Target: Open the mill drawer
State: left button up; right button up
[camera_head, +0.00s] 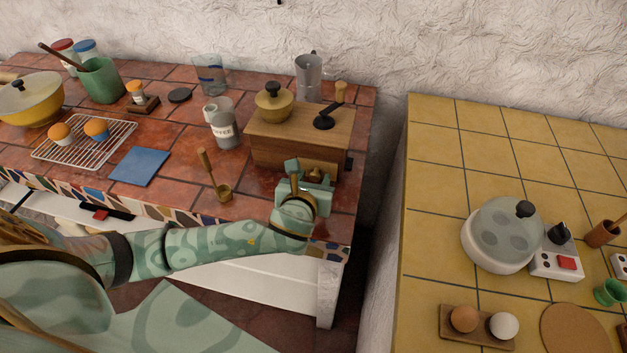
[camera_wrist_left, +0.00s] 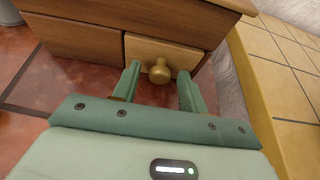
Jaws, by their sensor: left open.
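The wooden coffee mill (camera_head: 275,146) stands at the right end of the red tiled counter, with a domed brass bowl and a crank on top. In the left wrist view, the pale drawer front (camera_wrist_left: 190,53) looks about flush with the darker mill body (camera_wrist_left: 75,37). Its round brass knob (camera_wrist_left: 159,72) faces me. My left gripper (camera_head: 313,176) is open in front of the mill. In the wrist view its fingers stand on either side of the knob, with gaps showing on both sides. The head view partly hides the drawer behind the gripper. My right gripper is not in view.
A grey coffee jar (camera_head: 224,128) stands left of the mill, and a brass scoop (camera_head: 222,191) is nearer the front edge. A metal pot (camera_head: 309,75) stands behind. A gap separates this counter from the yellow tiled counter (camera_head: 440,180) at right.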

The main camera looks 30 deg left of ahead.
pick_arm(q)
grip_shut()
jog(key=shift+s+d+r+p, duration=0.1)
jog(key=shift+s+p, duration=0.25)
jog(key=shift+p, duration=0.05)
jog(key=s+p, duration=0.1)
jog(key=s, duration=0.2)
jog(key=s+d+p, duration=0.1)
jog(key=s+p, duration=0.1)
jog(key=s+d+p, duration=0.1)
jog(key=s+p, duration=0.1)
jog(key=s, duration=0.1)
jog(key=shift+s+d, duration=0.15)
jog(key=shift+s, duration=0.2)
jog(key=shift+s+p, duration=0.15)
jog(key=shift+p, duration=0.15)
grip_release()
